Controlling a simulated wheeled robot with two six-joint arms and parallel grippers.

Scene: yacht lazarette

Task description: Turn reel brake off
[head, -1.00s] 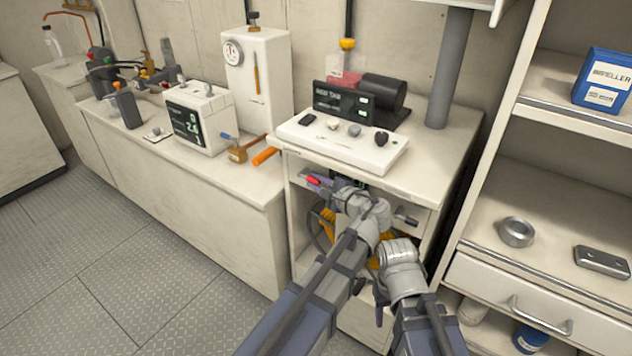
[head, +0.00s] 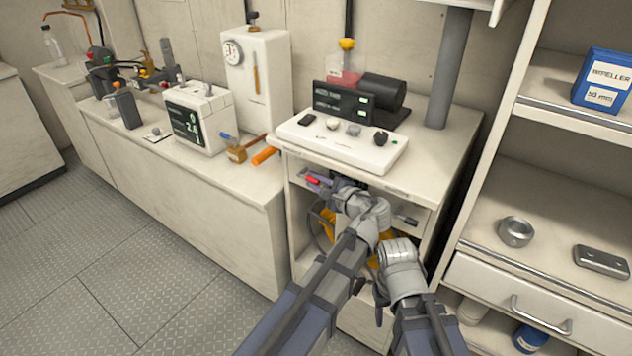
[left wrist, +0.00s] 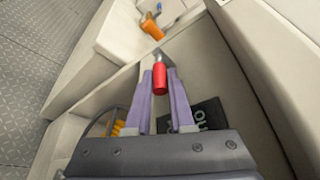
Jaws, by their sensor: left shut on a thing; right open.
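A red-gripped lever (head: 312,180) shows at the upper left of the open bay under the counter. I take it for the reel brake lever, though no label on it is readable. In the left wrist view the lever's red grip (left wrist: 160,78) lies between the two purple fingers of my left gripper (left wrist: 160,75), which is shut on it. My left gripper (head: 318,184) partly hides the lever in the head view. An orange-yellow hose (head: 328,222) shows behind my arms, its reel mostly hidden. My right gripper (head: 379,308) is open and empty, low before the bay.
Above the bay stands a white console (head: 340,145) with knobs and a dark display (head: 343,103). An orange-handled tool (head: 264,156) lies at the left counter's edge. A shelf unit (head: 490,244) stands close on the right. The floor at left is clear.

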